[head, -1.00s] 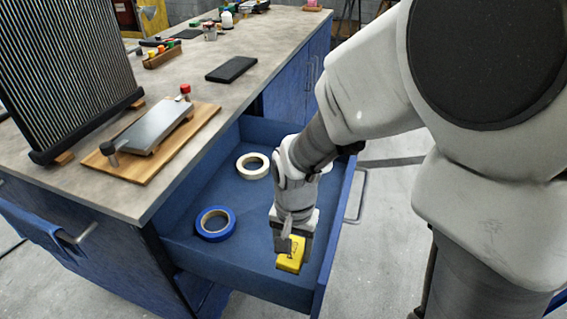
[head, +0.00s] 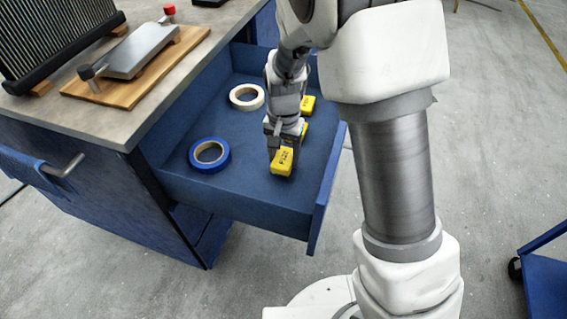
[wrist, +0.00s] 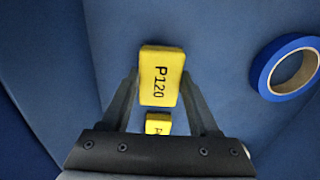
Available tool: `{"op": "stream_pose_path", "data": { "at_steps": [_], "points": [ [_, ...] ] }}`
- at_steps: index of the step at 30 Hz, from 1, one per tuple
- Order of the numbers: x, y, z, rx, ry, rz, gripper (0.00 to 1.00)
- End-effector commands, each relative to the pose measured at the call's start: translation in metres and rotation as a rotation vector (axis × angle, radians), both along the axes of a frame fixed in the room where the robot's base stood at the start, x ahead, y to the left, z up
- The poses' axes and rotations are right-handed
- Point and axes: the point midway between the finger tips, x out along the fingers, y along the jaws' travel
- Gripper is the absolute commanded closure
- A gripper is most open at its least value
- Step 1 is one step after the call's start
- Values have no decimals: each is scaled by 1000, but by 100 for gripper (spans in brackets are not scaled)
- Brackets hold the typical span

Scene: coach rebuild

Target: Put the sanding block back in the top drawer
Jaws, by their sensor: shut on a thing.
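The yellow sanding block (head: 283,162), marked P120 in the wrist view (wrist: 161,76), is between the fingers of my gripper (head: 285,146). The gripper is shut on it and points down inside the open top drawer (head: 240,190). The block is over the drawer floor or touching it; I cannot tell which. More yellow (head: 308,104) shows behind my gripper in the drawer, partly hidden by it. A smaller part of a yellow block (wrist: 158,124) also shows below the held one in the wrist view.
A blue tape roll (head: 209,154) and a cream tape roll (head: 246,97) lie in the drawer, left of my gripper. The bench top (head: 60,115) holds a wooden board (head: 95,97) with a metal plate. A blue cart (head: 545,270) stands at the lower right.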

Motion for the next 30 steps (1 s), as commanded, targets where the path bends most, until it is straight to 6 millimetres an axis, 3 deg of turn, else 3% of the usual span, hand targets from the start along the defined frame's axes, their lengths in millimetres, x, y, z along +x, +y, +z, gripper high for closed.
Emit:
{"op": "stream_pose_path", "data": {
  "at_steps": [1, 5, 16, 17, 21, 30],
  "points": [
    [-1, 0, -13, -1, 3, 0, 91],
    [-1, 0, -30, 0, 2, 0, 91],
    [-1, 0, -33, 0, 0, 0, 91],
    [-1, 0, -33, 0, 0, 0, 37],
    [-1, 0, -32, 0, 0, 0, 12],
    [-1, 0, -31, 0, 0, 0, 9]
  ]
}}
